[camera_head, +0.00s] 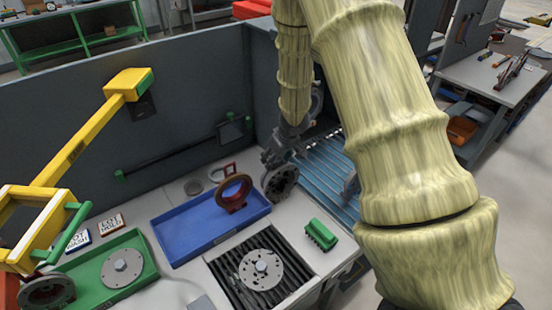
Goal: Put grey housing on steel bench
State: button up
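A round grey part with a central opening, which looks like the grey housing (281,182), is right at the end of my arm, beside the right end of the blue tray. My gripper (275,164) is at its upper edge and seems to touch it. The fingers are small and partly hidden, so I cannot tell whether they are closed on it. I also cannot tell whether the housing rests on something or hangs clear. A light grey worktop (299,214), perhaps the steel bench, spreads below and carries the trays.
A green tray (72,272) holds a grey disc (121,268). Another disc (261,268) lies on a dark ribbed bed. A green block (320,234) stands nearby. Blue slats (325,160), a grey wall and a yellow frame surround this.

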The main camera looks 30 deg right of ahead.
jog(key=p+v, duration=0.3)
jog(key=v, duration=0.8)
jog(key=shift+s+r, duration=0.15)
jog(key=shift+r, duration=0.2)
